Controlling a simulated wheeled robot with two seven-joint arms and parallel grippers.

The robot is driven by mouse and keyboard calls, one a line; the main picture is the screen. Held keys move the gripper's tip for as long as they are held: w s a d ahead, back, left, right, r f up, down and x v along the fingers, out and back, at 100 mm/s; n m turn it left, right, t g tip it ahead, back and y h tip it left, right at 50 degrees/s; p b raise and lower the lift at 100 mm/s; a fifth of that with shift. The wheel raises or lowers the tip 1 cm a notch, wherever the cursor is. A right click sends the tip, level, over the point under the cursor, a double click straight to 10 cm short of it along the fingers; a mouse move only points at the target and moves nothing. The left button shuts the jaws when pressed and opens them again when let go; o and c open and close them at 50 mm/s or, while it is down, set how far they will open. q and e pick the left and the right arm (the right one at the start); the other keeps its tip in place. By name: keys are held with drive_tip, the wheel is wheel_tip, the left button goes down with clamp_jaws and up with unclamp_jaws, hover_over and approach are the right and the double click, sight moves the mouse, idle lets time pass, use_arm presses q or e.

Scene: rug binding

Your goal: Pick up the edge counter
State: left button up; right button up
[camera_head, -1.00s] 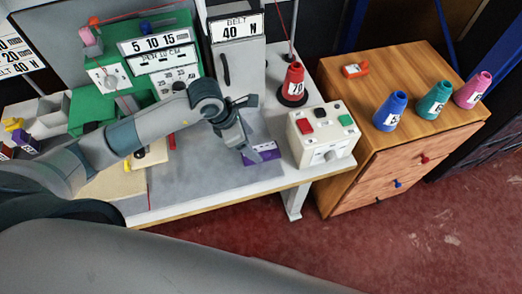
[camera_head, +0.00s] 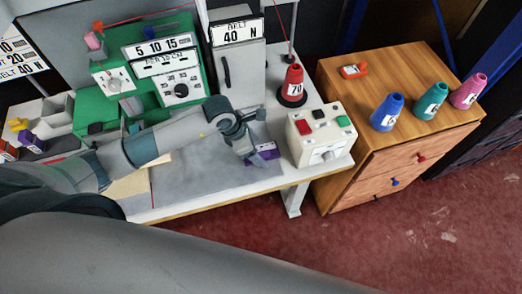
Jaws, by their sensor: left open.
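A small purple block with a white marked face (camera_head: 265,153) lies on the grey work surface near the table's front edge; I take it to be the edge counter, though its label is too small to read. My left gripper (camera_head: 249,158) is open, pointing down at the block's left end, and hides part of it. I cannot tell whether the fingers touch it. My right gripper is not in view.
A white control box (camera_head: 318,137) stands just right of the block, with a red cone marked 70 (camera_head: 293,84) behind it. A wooden cabinet (camera_head: 400,60) holds several coloured cones and a small red-orange device (camera_head: 354,71). A green machine (camera_head: 150,65) stands behind my arm.

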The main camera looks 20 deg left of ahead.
use_arm(q)
drive_tip(key=shift+f, duration=0.15)
idle(0.3)
drive_tip(key=c, duration=1.2)
drive_tip(key=shift+r+b, duration=1.55)
drive_tip(key=shift+r, duration=3.5)
